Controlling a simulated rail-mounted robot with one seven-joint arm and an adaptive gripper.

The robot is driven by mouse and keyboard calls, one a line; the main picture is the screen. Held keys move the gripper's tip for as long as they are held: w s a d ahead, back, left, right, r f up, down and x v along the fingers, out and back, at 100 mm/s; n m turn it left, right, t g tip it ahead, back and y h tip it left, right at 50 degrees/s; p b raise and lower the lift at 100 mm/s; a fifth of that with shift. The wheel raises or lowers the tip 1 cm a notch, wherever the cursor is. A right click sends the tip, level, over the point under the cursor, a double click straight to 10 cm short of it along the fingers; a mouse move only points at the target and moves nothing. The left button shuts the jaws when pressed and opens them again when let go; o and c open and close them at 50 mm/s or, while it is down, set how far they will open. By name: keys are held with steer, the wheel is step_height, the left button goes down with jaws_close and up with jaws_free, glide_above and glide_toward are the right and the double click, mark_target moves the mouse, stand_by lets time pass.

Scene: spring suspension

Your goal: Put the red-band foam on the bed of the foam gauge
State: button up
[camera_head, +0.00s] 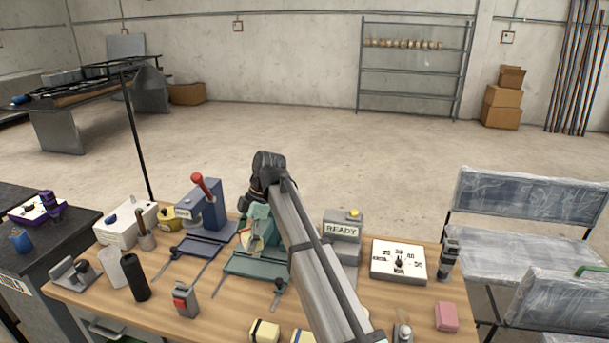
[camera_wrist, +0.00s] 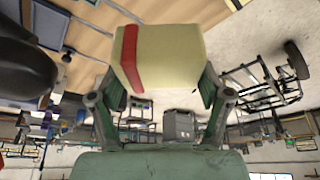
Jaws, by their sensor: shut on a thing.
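In the wrist view the red-band foam (camera_wrist: 170,62), a cream block with a red stripe near its left end, is held between the two fingers of my gripper (camera_wrist: 162,88). My gripper is shut on it. A green device with a flat green bed (camera_head: 258,266) stands left of my arm and looks like the foam gauge. My arm hides its right part. No foam shows on the visible part of that bed.
A blue press (camera_head: 206,206) with a red lever stands left of the green device. A READY box (camera_head: 342,228) and a dial box (camera_head: 398,262) stand right of my arm.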

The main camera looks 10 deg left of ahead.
steer(key=shift+w+m+t, duration=0.15)
steer(key=shift+m+t, duration=0.15)
steer(key=shift+m, duration=0.6)
steer(key=shift+w+d+f+m+t+y, duration=0.1)
steer(key=shift+m+t+y, duration=0.1)
steer(key=shift+m, duration=0.2)
steer(key=shift+w+f+m+t+y, duration=0.1)
steer(key=shift+m+y, duration=0.1)
steer(key=shift+m, duration=0.2)
steer(key=shift+s+d+f+m+t, duration=0.1)
steer(key=shift+d+f+m+t, duration=0.15)
steer(key=shift+m, duration=0.55)
steer(key=d+f+m+t+h+p, duration=0.1)
steer(key=d+m, duration=0.9)
steer(key=d, duration=1.1)
steer(key=s+d+f+m+t+h+p, duration=0.1)
steer(key=d+f+m+t+h, duration=0.2)
steer(key=d+m, duration=0.7)
steer(key=d+t, duration=0.1)
steer(key=d, duration=0.9)
steer(key=shift+d, duration=0.35)
